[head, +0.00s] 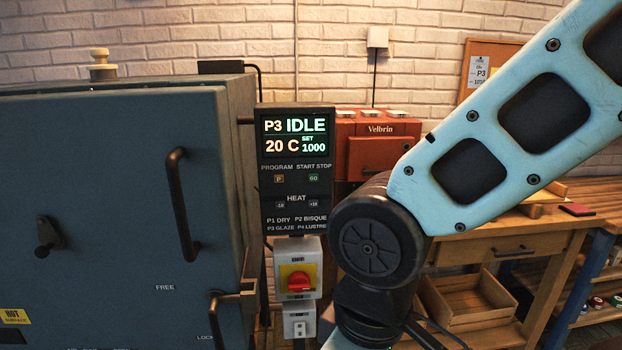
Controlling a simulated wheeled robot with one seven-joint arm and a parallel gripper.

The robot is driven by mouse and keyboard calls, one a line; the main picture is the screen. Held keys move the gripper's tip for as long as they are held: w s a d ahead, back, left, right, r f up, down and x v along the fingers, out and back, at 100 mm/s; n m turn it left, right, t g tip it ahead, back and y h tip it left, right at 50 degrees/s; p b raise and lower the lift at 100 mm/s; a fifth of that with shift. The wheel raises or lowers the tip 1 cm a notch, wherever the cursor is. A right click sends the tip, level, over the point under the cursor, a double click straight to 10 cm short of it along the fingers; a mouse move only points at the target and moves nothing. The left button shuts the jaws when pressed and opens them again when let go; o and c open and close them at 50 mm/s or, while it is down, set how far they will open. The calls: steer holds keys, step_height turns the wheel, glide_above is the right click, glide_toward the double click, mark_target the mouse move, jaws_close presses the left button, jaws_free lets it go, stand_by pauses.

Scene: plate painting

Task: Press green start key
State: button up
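The control panel (298,206) is a black upright box beside the kiln. Its lit screen (296,136) reads P3, IDLE, 20 C and SET 1000. Below it, under the words START STOP, sits a small green key (313,178) marked GO. An orange key marked P (279,179) is to its left under PROGRAM. My light blue arm crosses the right side of the view and bends at a black joint, just right of the panel. My gripper is out of view, below the frame. The green key is not covered.
The big grey-blue kiln (100,180) fills the left, door shut, with a dark handle (182,208) standing out. A red rotary switch (298,281) is under the panel. A red Velbrin box (378,140) stands behind, and a wooden bench (500,250) is at right.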

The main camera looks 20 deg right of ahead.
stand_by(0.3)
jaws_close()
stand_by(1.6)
